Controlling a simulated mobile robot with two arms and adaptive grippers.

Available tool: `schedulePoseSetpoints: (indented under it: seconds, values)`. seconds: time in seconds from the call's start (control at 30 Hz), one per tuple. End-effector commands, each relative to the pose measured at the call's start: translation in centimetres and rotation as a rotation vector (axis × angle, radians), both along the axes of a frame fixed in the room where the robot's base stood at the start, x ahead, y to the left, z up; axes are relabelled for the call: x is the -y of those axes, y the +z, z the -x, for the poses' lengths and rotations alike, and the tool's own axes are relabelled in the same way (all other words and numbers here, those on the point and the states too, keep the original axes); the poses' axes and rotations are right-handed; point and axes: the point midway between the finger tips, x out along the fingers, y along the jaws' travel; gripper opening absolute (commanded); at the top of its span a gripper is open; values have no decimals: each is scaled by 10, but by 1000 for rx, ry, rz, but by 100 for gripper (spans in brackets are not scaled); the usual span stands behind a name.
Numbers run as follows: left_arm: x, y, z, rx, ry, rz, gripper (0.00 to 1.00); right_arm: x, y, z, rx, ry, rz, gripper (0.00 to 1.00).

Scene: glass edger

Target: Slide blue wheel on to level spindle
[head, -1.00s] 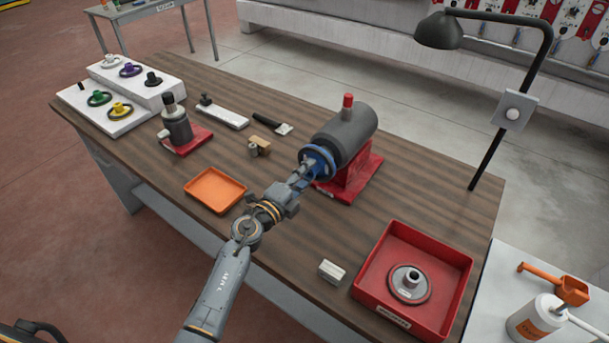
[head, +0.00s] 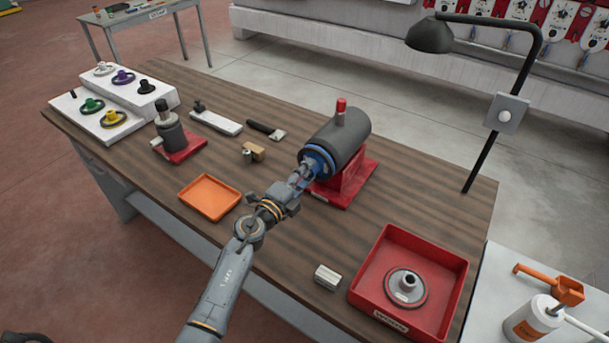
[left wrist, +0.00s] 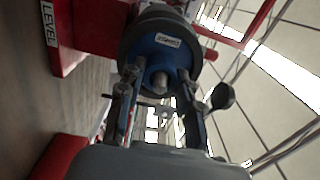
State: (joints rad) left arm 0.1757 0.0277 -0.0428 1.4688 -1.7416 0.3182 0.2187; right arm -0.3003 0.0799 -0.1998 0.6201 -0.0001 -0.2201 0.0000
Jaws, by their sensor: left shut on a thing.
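The blue wheel (head: 317,160) is at the front end of the level spindle's dark grey housing (head: 340,138), which stands on a red base (head: 350,182). The wheel looks close against the housing. In the left wrist view the blue wheel (left wrist: 160,55) faces me, with a dark rim around it. A round grey end (left wrist: 160,82) shows at its centre, apparently the spindle tip. My left gripper (head: 303,173) is shut on the wheel's hub, one finger on each side; it also shows in the left wrist view (left wrist: 157,95). My right gripper is out of view.
An upright spindle (head: 169,130) on a red base, an orange tray (head: 210,214) and a white rack of coloured wheels (head: 62,118) are to the left. A red tray (head: 450,305) holding a grey wheel (head: 407,287) is at right. A lamp (head: 430,38) overhangs behind.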

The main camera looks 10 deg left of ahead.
Motion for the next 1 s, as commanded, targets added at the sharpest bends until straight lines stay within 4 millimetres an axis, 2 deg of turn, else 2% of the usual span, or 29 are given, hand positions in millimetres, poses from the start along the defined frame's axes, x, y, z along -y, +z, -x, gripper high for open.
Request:
schedulePoseSetpoints:
  seconds: [0.03, 0.07, 0.1, 0.2, 0.47, 0.6, 0.77, 1.0]
  values:
    - [1, 2, -2, 3, 0, 1, 0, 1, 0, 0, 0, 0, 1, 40]
    - [1, 2, -2, 3, 0, 1, 36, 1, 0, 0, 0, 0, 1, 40]
    - [1, 2, -1, 3, 0, 1, 45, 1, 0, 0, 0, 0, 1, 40]
    - [1, 1, -1, 2, 0, 1, 61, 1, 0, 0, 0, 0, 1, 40]
    - [0, -1, -1, -3, 0, -1, 61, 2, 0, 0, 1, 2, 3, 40]
    - [-3, -2, 7, -3, 1, -1, 61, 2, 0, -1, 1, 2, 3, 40]
    - [-12, -2, 33, -2, 0, -3, 61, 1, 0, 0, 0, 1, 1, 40]
    - [-30, -1, 81, -2, -1, -2, 61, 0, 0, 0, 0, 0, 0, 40]
